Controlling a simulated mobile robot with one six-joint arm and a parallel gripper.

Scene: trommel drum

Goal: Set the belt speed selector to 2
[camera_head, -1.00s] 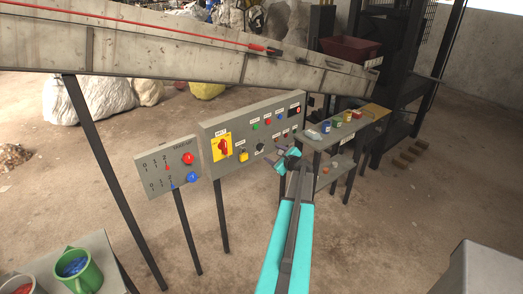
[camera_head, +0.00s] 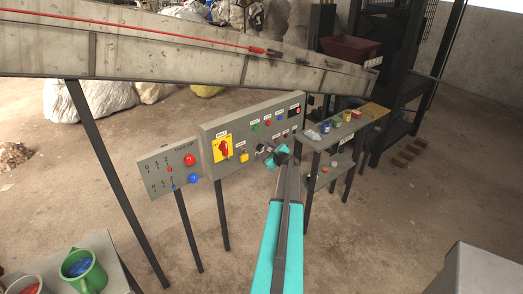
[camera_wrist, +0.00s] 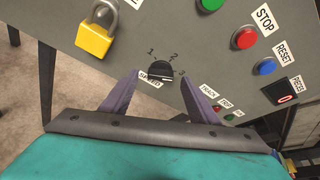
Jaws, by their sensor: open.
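The belt speed selector (camera_wrist: 161,70) is a small black round knob on the grey control panel (camera_head: 235,127), with marks 1, 2 and 3 around it and a SPEED label by it. I cannot tell for sure which mark it points to. In the wrist view my gripper (camera_wrist: 160,74) is open, with one purple finger on each side of the knob. Whether the fingers touch it is unclear. In the head view my gripper (camera_head: 264,151) is at the panel's lower middle and largely covers the selector.
A yellow padlock (camera_wrist: 94,39) hangs left of the selector. A red stop button (camera_wrist: 244,38), a green button (camera_wrist: 211,4) and a blue reset button (camera_wrist: 264,67) are to its right. A red rotary switch on a yellow plate (camera_head: 222,148) and a shelf with cups (camera_head: 340,130) flank the area.

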